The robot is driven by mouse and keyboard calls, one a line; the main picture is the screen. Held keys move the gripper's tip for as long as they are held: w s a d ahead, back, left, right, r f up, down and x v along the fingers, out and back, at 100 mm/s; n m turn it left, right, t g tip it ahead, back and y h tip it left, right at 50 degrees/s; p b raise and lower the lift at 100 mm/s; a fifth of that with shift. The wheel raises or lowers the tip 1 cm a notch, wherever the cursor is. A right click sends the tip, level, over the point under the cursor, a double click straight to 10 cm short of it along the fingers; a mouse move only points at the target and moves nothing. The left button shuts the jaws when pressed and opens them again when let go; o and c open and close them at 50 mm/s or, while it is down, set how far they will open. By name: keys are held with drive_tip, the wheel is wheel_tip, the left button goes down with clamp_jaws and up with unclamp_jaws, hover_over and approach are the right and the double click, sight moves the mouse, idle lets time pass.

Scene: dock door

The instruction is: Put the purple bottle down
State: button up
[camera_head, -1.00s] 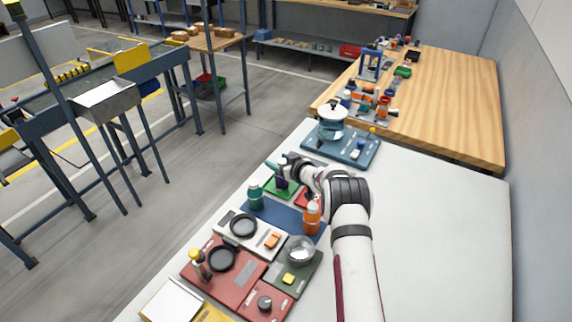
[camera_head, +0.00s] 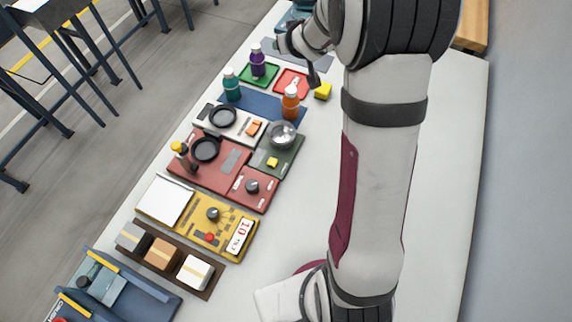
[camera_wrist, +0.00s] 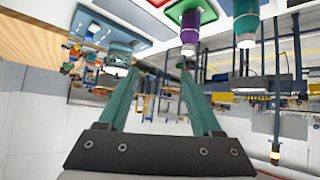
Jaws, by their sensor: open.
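The purple bottle (camera_head: 258,63) stands upright on the green pad (camera_head: 270,77) near the table's far left edge. In the wrist view the purple bottle (camera_wrist: 189,30) appears upside down, beyond the fingers and near the right one, on the green pad (camera_wrist: 203,8). My gripper (camera_wrist: 157,72) is open, its two teal fingers spread with nothing between them. In the head view my wrist is just right of the bottle, apart from it; my arm hides much of the far table.
A teal bottle (camera_head: 232,86) stands left of the green pad, and an orange bottle (camera_head: 290,103) is nearer. Trays crowd the left side; the white tabletop (camera_head: 447,170) right of my arm is clear.

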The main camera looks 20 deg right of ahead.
drive_tip(key=s+a+r+m+g+y, duration=0.1)
drive_tip(key=s+a+g, duration=0.2)
drive_tip(key=s, duration=1)
drive_tip(key=s+a+r+m+g+y, duration=0.1)
drive_tip(key=s+a+m+g, duration=0.1)
drive_tip(key=s+a, duration=0.5)
drive_tip(key=s+a+r+m+g+y, duration=0.1)
drive_tip(key=s+a+g, duration=0.4)
drive_tip(key=s, duration=1.4)
drive_tip(key=shift+s+a+m, duration=0.4)
drive_tip(key=shift+a, duration=0.05)
